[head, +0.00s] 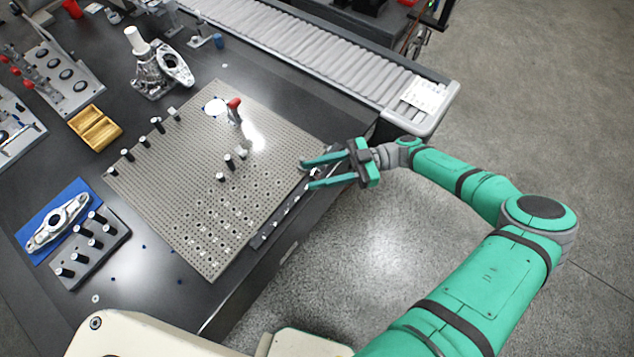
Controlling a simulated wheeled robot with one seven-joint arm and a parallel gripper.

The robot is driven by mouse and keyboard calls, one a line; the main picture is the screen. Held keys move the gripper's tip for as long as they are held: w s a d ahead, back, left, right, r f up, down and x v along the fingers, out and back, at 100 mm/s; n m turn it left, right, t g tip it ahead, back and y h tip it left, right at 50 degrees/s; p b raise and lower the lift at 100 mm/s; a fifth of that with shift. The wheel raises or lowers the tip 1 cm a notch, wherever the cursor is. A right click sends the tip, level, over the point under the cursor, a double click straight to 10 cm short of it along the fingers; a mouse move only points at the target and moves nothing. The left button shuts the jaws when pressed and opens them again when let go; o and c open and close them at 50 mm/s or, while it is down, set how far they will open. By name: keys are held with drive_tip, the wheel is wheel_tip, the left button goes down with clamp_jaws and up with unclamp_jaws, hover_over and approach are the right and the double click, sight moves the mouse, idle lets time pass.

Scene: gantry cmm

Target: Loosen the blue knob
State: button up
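A small blue part (218,41), which looks like a knob, stands at the back of the dark table beside a small grey fixture. It is too small to tell how it is fixed. My gripper (309,174) is open and empty, with its two green fingers apart and pointing left. It is at the right edge of the perforated plate (200,215), far in front and to the right of the blue part. I cannot tell its exact height above the plate edge.
A yellow bin (96,130) and a blue mat (36,240) are at left. A roller conveyor (320,45) runs along the back right.

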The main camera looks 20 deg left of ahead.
sight(315, 174)
drive_tip(key=s, duration=0.1)
drive_tip(key=s+r, duration=0.1)
drive_tip(key=s+d+r, duration=0.1)
drive_tip(key=s, duration=0.1)
drive_tip(key=shift+f, duration=0.1)
drive_tip(key=w+d+f+m+t, duration=0.25)
drive_tip(key=f+m+t, duration=0.4)
drive_tip(key=t, duration=0.35)
drive_tip(key=w+d+f+m+t, duration=0.25)
drive_tip(key=f+m+t, duration=0.4)
drive_tip(key=t, duration=0.35)
drive_tip(key=shift+m+h, duration=0.3)
drive_tip(key=x, duration=1)
drive_tip(key=shift+w+a+r, duration=0.1)
drive_tip(key=shift+a+r, duration=0.1)
drive_tip(key=shift+a, duration=0.25)
clamp_jaws()
